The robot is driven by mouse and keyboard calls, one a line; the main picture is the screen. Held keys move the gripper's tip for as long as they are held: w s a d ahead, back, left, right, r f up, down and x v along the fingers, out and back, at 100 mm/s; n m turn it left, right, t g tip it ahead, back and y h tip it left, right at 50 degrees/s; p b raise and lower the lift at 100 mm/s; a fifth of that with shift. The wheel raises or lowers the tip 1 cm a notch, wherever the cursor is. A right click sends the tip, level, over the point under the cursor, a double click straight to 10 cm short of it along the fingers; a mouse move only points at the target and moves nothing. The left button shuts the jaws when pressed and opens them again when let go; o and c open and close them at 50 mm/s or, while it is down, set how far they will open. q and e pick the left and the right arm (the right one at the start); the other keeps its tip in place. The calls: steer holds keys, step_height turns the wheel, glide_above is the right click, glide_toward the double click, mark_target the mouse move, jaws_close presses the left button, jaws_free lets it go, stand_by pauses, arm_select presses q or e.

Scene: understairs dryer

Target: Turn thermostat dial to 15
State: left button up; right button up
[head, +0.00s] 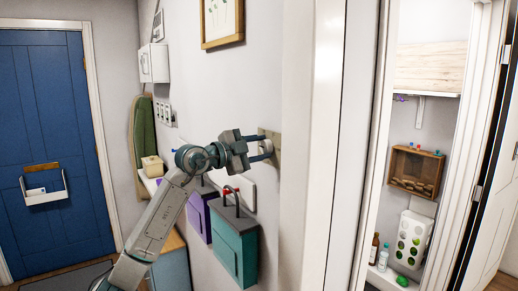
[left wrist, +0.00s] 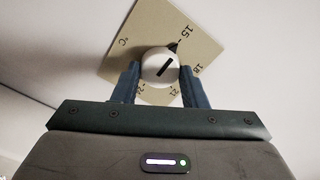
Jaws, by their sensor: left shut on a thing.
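The thermostat dial (left wrist: 160,68) is a round white knob with a dark pointer line, on a beige plate (left wrist: 128,32) printed with numbers. In the left wrist view the pointer is tilted up and to the right, toward the mark by the 15. The marks 18 and 21 lie lower on the right side. My left gripper (left wrist: 157,84) is shut on the dial, one blue finger on each side of it. In the head view my left gripper (head: 262,150) reaches the plate (head: 272,146) on the wall, and the dial is partly hidden behind the fingers. My right gripper is not in view.
A teal bag (head: 234,246) and a purple bag (head: 199,216) hang on the wall below my left arm. A white box (head: 154,63) and a green ironing board (head: 142,139) are farther back. A blue door (head: 52,130) stands at the left, and a shelved closet opens at the right.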

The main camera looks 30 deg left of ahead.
arm_select(q)
steer(key=o, duration=1)
steer(key=shift+c, duration=0.2)
steer(key=shift+s+a+f+b, duration=0.1)
steer(key=shift+s+a+b, duration=0.05)
steer(key=shift+s+b, duration=0.15)
steer(key=b+v, duration=0.7)
steer(key=v, duration=0.3)
